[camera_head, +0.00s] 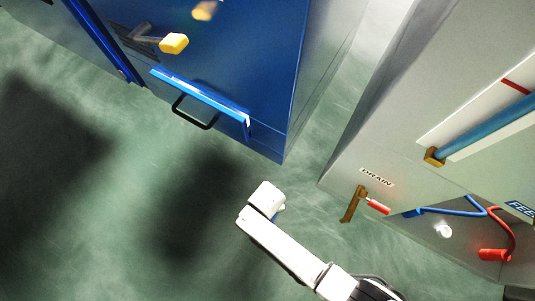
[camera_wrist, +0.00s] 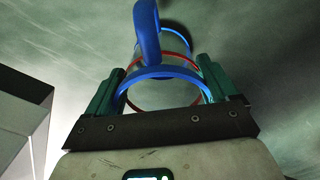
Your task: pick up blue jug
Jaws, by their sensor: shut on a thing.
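The blue jug (camera_wrist: 147,32) shows in the wrist view, with a blue handle, a blue rim, a thin red band and a see-through body. My gripper (camera_wrist: 163,72) has its two green fingers on either side of the jug and is shut on it. The jug's lower part is hard to make out. In the head view my gripper (camera_head: 268,199) is over the green floor, seen from behind. Only a small blue bit shows beside it there, and I cannot tell whether that is the jug.
A blue cabinet (camera_head: 240,60) with a black-handled drawer front (camera_head: 200,100) and a yellow knob (camera_head: 174,43) stands at the top. A grey unit marked DRAIN (camera_head: 377,177) stands at right, with a red-handled lever (camera_head: 378,206) and hoses. The floor at left is clear.

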